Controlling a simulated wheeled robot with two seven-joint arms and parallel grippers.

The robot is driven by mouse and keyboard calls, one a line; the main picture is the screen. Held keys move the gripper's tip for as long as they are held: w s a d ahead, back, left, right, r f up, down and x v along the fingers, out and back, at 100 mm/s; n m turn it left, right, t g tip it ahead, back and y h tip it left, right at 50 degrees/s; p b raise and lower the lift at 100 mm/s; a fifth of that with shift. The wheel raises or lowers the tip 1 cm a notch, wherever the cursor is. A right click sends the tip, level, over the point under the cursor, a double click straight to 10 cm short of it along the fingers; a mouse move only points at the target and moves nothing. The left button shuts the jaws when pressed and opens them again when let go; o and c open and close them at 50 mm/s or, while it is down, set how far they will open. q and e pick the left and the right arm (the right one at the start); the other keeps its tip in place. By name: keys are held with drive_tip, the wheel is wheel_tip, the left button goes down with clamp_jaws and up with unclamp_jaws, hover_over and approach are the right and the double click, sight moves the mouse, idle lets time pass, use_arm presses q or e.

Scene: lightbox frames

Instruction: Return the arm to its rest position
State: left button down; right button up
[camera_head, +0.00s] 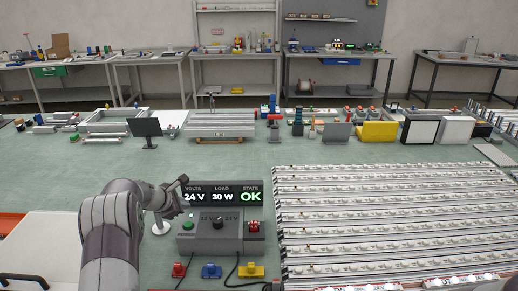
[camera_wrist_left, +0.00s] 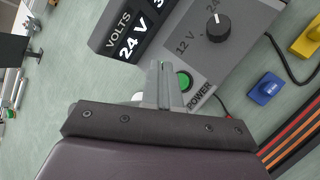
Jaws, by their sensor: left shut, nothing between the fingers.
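My left arm (camera_head: 110,235) rises from the lower left in the head view and bends right over the table. Its gripper (camera_head: 182,208) is shut and empty, close to the left side of a grey control box (camera_head: 216,245). In the left wrist view the closed fingers (camera_wrist_left: 158,68) show beside the green power button (camera_wrist_left: 184,82); I cannot tell whether they touch it. The box's knob (camera_wrist_left: 215,27) points toward the 24 V mark. The display (camera_head: 222,186) reads 24 V, 30 W and a green OK. My right gripper is not in view.
Red (camera_head: 178,270), blue (camera_head: 211,271) and yellow (camera_head: 251,270) connectors lie in front of the box. Rows of white light strips (camera_head: 390,220) fill the right side. A small black screen (camera_head: 146,128) and parts line the back. Bare green tabletop (camera_head: 55,175) lies at left.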

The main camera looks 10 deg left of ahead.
use_arm(q)
drive_tip(key=s+f+m+g, duration=0.1)
drive_tip(key=s+f, duration=0.1)
drive_tip(key=s+d+f+m, duration=0.1)
drive_tip(key=s+f+m, duration=0.1)
drive_tip(key=shift+f+m+g, duration=0.1)
drive_tip(key=shift+m+g, duration=0.2)
drive_tip(key=shift+g, duration=0.1)
drive_tip(key=s+d+r+m+g, duration=0.1)
drive_tip(key=s+d+m+g, duration=0.1)
drive_tip(key=s+d+m, duration=0.4)
drive_tip(key=s+d+r+m+g+y, duration=0.1)
drive_tip(key=s+d+m, duration=0.6)
drive_tip(key=s, duration=0.7)
drive_tip(key=s+d+r+m+g, duration=0.1)
drive_tip(key=s+d+m+g, duration=0.2)
drive_tip(key=s+d+m, duration=0.3)
drive_tip(key=s+m, duration=0.1)
drive_tip(key=s, duration=0.4)
drive_tip(key=shift+d+r+m+y, duration=0.15)
drive_tip(key=shift+r+m+y, duration=0.25)
